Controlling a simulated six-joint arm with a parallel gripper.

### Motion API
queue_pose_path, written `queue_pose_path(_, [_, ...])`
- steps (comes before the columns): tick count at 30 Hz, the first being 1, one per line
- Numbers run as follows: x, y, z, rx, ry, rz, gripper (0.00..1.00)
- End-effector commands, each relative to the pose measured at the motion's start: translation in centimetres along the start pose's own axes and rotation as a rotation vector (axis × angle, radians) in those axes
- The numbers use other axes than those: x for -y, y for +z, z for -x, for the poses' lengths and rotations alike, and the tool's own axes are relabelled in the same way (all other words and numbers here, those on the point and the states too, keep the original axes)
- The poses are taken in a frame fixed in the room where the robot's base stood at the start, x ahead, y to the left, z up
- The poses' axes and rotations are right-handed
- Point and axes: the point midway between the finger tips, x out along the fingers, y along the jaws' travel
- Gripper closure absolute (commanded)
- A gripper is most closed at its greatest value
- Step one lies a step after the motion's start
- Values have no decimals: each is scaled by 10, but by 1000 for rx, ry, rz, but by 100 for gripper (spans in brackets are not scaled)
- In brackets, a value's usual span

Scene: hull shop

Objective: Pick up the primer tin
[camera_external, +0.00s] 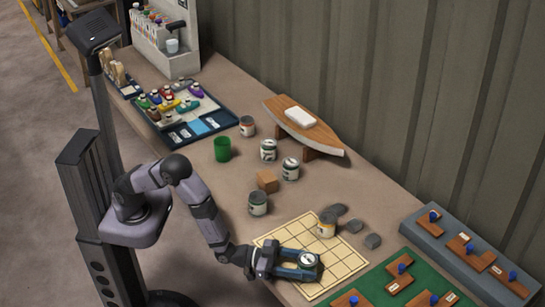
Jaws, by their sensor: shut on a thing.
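My gripper (306,264) is shut on a small grey tin (307,259) with a pale label or top, over the yellow gridded mat (341,272). The tin sits between the two blue-grey fingers. Its lower part is hidden by them, so I cannot tell whether it touches the mat. The label is too small to read, so I cannot confirm by lettering that it is the primer tin. A tin with a yellow band (326,228) stands just behind it, on the mat's far edge.
More tins (258,203) stand to the left, near a brown block (267,181) and a green cup (222,149). Dark grey lumps (351,225) lie behind the mat. A green board (419,284) with wooden pieces is at the right. A boat-shaped wooden piece (310,125) stands at the back.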

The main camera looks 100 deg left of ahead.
Motion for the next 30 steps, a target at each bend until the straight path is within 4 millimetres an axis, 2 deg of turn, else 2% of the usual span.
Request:
queue_pose_path(18, [0,-87,0,-7,-1,2,84])
queue_pose_path(24, [0,-99,0,-5,0,1,84])
queue_pose_path(30, [0,-100,0,-5,0,0,84])
